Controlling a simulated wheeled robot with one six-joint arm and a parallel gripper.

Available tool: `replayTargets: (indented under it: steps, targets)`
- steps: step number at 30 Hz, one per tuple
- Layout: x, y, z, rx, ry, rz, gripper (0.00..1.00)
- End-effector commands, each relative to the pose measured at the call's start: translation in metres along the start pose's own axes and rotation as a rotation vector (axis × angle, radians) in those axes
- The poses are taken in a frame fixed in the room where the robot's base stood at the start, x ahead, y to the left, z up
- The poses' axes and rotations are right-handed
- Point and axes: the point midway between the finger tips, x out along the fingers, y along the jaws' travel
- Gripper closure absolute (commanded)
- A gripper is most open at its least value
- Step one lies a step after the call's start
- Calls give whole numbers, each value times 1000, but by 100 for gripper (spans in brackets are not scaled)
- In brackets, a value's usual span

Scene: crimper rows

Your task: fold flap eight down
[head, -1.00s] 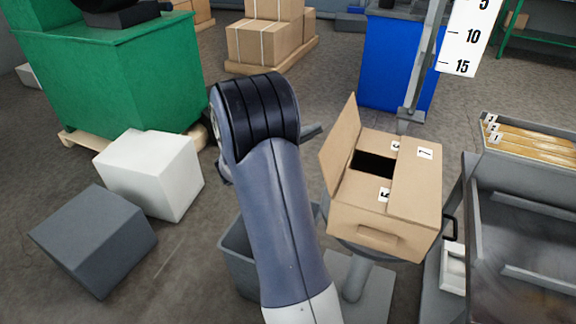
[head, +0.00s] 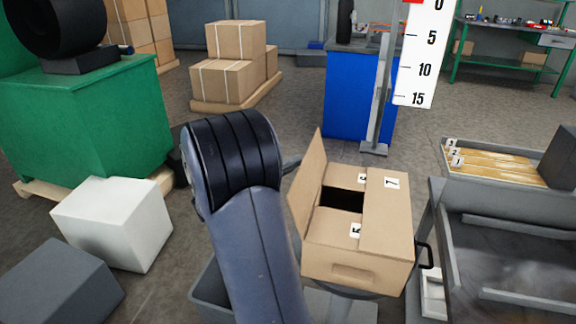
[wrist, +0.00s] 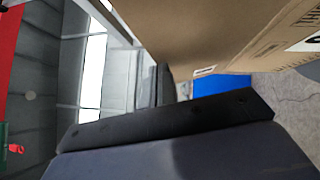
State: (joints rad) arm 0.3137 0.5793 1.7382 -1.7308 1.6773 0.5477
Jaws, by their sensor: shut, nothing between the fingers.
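An open cardboard box (head: 345,272) stands on a grey stand. The flap marked 7 (head: 388,220) lies folded down on the right. My gripper (head: 291,164) is shut and empty, mostly hidden behind my arm, just left of that flap. In the wrist view, cardboard (wrist: 215,32) fills the upper right, with part of a white label at the edge.
A grey bin (head: 210,298) sits below my arm. A white block (head: 115,220) and a grey block (head: 60,285) lie on the left floor. A blue cabinet (head: 350,95) stands behind.

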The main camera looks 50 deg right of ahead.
Motion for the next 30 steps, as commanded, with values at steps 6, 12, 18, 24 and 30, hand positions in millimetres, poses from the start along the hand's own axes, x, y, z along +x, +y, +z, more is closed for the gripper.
replayTargets:
  steps: [6,12,18,24,30]
  targets:
    - [13,4,14,111,-2,-106,100]
    - [29,5,30,243,-3,-237,100]
    - [45,1,46,379,-3,-371,100]
    - [60,-7,61,513,-4,-505,100]
    - [74,-18,75,648,-5,-639,100]
